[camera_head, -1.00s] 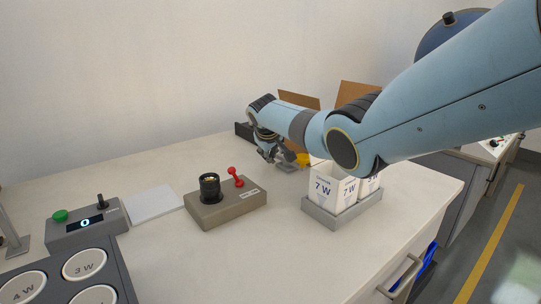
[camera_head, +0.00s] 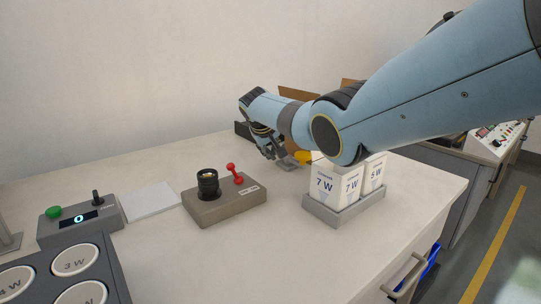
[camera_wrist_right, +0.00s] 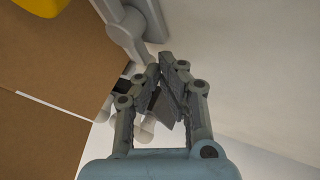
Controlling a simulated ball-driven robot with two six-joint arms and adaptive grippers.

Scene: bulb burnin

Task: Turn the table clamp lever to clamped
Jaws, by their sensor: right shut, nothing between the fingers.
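A yellow piece (camera_head: 304,157), which looks like the handle of the table clamp lever, shows beside my right gripper at the back of the table. Its lower parts are small and partly hidden by the gripper and arm. In the right wrist view a yellow piece (camera_wrist_right: 40,5) is cut off at the top left corner, and a grey bar with a round joint (camera_wrist_right: 130,28) lies just beyond the fingertips. My right gripper (camera_head: 276,153) is shut and empty; its fingers (camera_wrist_right: 163,65) come together close to the grey bar. I cannot tell whether they touch it. My left gripper is out of view.
A socket box (camera_head: 228,208) with a red lever (camera_head: 235,174) stands mid-table. A grey tray (camera_head: 345,213) of white bulb boxes (camera_head: 325,185) stands below my right arm. An open cardboard box (camera_head: 298,93) is behind.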

